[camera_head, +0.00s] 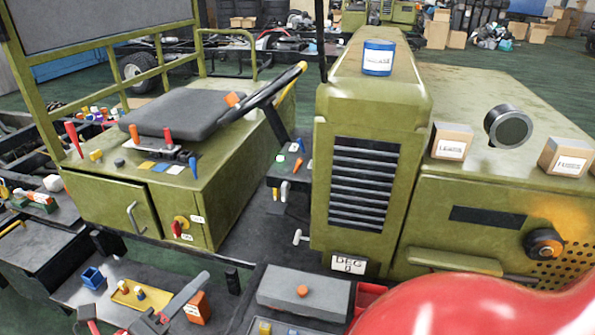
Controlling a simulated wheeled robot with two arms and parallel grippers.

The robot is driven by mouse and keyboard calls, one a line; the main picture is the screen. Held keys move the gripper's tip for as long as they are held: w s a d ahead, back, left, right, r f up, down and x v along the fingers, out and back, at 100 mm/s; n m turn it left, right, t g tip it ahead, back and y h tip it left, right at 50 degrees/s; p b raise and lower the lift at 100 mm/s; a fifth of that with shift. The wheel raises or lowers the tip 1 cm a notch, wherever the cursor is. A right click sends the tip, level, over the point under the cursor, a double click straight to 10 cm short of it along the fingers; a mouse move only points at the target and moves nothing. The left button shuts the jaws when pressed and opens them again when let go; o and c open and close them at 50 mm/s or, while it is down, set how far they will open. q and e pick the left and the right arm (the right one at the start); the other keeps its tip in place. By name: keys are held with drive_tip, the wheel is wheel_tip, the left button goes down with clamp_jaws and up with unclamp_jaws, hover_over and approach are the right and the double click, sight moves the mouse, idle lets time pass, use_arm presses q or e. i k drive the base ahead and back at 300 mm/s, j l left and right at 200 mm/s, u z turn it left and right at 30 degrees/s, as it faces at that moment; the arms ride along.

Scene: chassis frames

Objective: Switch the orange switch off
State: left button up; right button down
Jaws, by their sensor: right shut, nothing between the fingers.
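A yellow-orange round switch (181,226) with a red handle sits low on the front of the green seat base. Its red handle hangs roughly downward. White labels sit to its right, one beside it (197,219) and one below (187,237); their words are too small to read surely. A large glossy red rounded part at the bottom right is mine, seemingly of my right arm. I cannot make out the fingers of my right gripper. Nothing of mine touches the switch.
A cabinet door with a handle (133,218) is left of the switch. A grey box with an orange knob (302,291), an orange box (197,308) and a grey-and-red tool (180,296) stand below. A green grilled hood (365,185) rises to the right.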

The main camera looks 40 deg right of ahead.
sight(299, 162)
drive_tip(key=i+l, duration=0.1)
drive_tip(key=l, duration=0.35)
drive_tip(key=i+l, duration=0.1)
drive_tip(key=l, duration=0.4)
drive_tip(key=i+l, duration=0.1)
drive_tip(key=l, duration=0.35)
